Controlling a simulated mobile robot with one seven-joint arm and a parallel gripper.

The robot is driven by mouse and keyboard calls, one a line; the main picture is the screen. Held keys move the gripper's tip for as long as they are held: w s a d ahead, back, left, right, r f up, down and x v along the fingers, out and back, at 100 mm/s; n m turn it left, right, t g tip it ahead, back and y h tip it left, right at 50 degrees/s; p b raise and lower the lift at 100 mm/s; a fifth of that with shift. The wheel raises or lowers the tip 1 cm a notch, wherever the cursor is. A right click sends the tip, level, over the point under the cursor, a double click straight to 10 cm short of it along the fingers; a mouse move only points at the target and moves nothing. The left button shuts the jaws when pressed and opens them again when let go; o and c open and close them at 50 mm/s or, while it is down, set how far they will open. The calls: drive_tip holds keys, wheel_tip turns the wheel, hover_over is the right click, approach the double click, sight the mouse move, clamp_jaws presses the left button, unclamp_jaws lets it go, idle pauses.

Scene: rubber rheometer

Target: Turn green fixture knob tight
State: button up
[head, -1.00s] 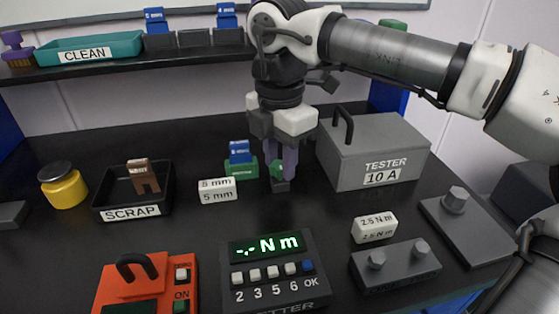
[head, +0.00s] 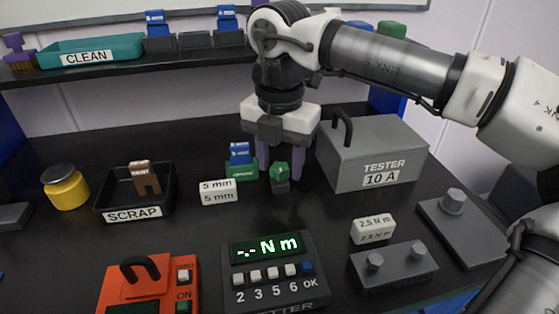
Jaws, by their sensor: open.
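The green knob (head: 280,170) sits on a small dark post beside the green fixture (head: 242,171), which holds a blue piece (head: 240,152). My gripper (head: 280,158) points down just behind and above the knob, with its purple fingers spread apart. The left finger shows between the fixture and the knob; the right finger shows to the right of the knob. The jaws hold nothing that I can see. Whether a finger touches the knob cannot be told.
A white 5 mm block (head: 218,192) lies in front of the fixture. The grey tester box (head: 372,155) stands close on the right. The scrap tray (head: 106,211) is at left. The setter with its display (head: 266,246) and a 2.5 N m block (head: 373,230) are nearer the front.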

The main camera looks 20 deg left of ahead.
drive_tip(key=n+p, duration=0.1)
drive_tip(key=n, duration=0.5)
drive_tip(key=n+p, duration=0.1)
drive_tip(key=n, duration=0.6)
drive_tip(key=shift+c, duration=0.3)
drive_tip(key=c, duration=0.8)
drive_tip(key=m+b, duration=0.1)
drive_tip(key=m, duration=0.1)
drive_tip(key=shift+f+m+b, duration=0.15)
drive_tip(key=shift+m+b, duration=0.15)
drive_tip(key=shift+b, duration=0.05)
drive_tip(key=shift+m, duration=0.8)
